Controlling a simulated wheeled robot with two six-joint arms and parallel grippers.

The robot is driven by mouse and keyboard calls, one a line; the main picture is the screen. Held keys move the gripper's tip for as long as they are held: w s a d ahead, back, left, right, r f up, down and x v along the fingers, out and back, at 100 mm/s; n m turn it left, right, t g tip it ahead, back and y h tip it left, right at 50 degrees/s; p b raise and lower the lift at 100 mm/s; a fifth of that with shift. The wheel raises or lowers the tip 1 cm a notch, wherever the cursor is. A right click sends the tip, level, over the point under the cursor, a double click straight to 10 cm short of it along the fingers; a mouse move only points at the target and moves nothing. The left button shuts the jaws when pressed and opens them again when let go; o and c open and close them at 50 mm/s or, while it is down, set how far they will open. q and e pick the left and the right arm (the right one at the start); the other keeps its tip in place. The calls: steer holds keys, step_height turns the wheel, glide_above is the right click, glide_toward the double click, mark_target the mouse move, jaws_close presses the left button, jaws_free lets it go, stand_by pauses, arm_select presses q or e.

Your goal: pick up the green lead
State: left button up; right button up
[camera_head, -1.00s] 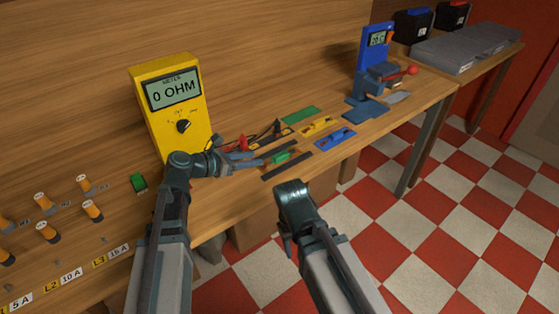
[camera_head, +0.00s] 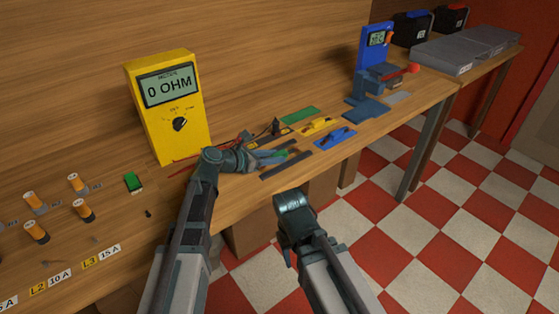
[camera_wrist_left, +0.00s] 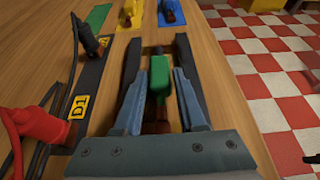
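The green lead (camera_wrist_left: 158,78) lies on the bench between two dark strips, seen upright between my fingers in the left wrist view. In the head view only a little of the green lead (camera_head: 281,154) shows beside my fingers. My left gripper (camera_wrist_left: 160,80) is open, with one finger on each side of the green lead and a visible gap on both sides. In the head view my left gripper (camera_head: 274,156) reaches in low over the bench. My right gripper (camera_head: 290,240) hangs in front of the bench edge; its fingers are hardly visible.
A yellow lead (camera_head: 318,124) and a blue lead (camera_head: 335,138) lie beyond the green one. The yellow meter (camera_head: 165,108) stands behind, reading 0 OHM.

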arm_select(q)
steer(key=shift+d, duration=0.1)
steer(key=shift+c, duration=0.3)
jaws_close()
steer(key=shift+w+r, duration=0.1)
arm_select(e)
steer(key=shift+r, duration=0.1)
